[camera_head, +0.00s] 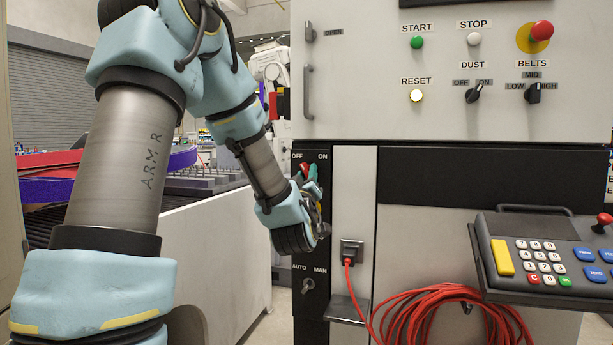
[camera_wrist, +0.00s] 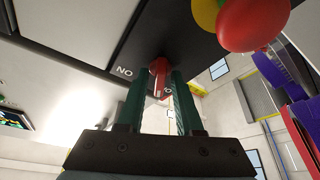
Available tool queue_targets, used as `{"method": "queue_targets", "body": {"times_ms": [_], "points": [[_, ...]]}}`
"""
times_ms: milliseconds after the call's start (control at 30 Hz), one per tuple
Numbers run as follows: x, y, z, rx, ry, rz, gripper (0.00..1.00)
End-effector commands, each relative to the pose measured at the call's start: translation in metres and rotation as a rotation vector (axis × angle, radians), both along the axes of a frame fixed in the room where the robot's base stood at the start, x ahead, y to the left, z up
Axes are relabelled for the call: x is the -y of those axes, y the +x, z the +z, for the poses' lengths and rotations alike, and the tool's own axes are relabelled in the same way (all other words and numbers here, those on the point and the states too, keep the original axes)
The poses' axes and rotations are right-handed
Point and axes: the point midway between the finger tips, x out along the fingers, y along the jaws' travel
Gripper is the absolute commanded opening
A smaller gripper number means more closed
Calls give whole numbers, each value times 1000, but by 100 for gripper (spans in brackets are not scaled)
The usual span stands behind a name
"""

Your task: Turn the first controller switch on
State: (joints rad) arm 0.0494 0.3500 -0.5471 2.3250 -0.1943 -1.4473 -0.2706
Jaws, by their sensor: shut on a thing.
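The first controller switch is a red switch handle (camera_head: 305,169) on the dark panel at the left of the cabinet, just below the OFF and ON labels. In the wrist view the red handle (camera_wrist: 161,72) stands between the two green fingers of my gripper (camera_wrist: 162,92), which is shut on it. In the head view my gripper (camera_head: 313,174) reaches the panel from the left, and its fingers and body cover most of the switch. I cannot tell which label the handle points to.
A red button (camera_wrist: 252,20) on a yellow base is close to my fingers in the wrist view. Below my gripper are an AUTO/MAN key switch (camera_head: 308,286), a black plug (camera_head: 351,251) with a coiled red cable (camera_head: 440,315), and a keypad console (camera_head: 545,262) at right.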

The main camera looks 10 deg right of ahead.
Motion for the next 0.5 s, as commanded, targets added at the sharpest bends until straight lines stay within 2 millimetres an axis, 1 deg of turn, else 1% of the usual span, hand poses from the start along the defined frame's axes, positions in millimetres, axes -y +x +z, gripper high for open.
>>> {"method": "queue_targets", "body": {"times_ms": [33,67,500], "points": [[0,0,0,0,0,0,3],[0,0,0,0,0,0,0],[0,0,-2,11,21,0,0]]}}
